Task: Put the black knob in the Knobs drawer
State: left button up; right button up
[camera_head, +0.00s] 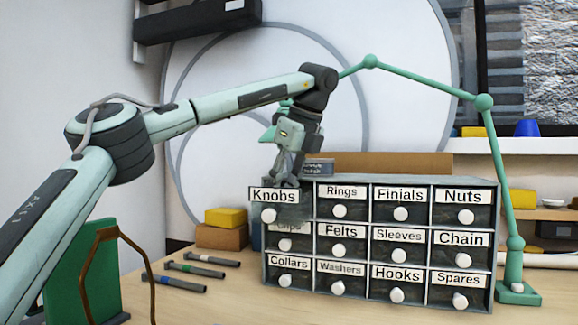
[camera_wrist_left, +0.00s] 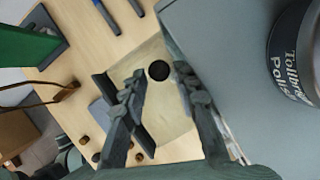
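The Knobs drawer (camera_head: 289,213) is the top left drawer of a labelled cabinet and stands pulled out. Its pale inside shows in the left wrist view (camera_wrist_left: 172,120). My left gripper (camera_head: 285,182) points down just over this drawer. In the left wrist view its two fingers (camera_wrist_left: 160,74) are apart. The round black knob (camera_wrist_left: 158,70) shows between the fingertips against the drawer's pale floor, with a gap to each finger. I cannot tell its exact height. The cabinet hides the drawer's inside in the head view. My right gripper is not in view.
A polish tin (camera_wrist_left: 300,55) stands on the cabinet top beside the gripper. Several tools (camera_head: 195,270) lie on the table left of the cabinet. A green lamp arm (camera_head: 497,170) rises at the right. A green panel (camera_head: 80,275) stands at the front left.

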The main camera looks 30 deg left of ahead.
pick_arm(q)
jog(key=v, duration=1.1)
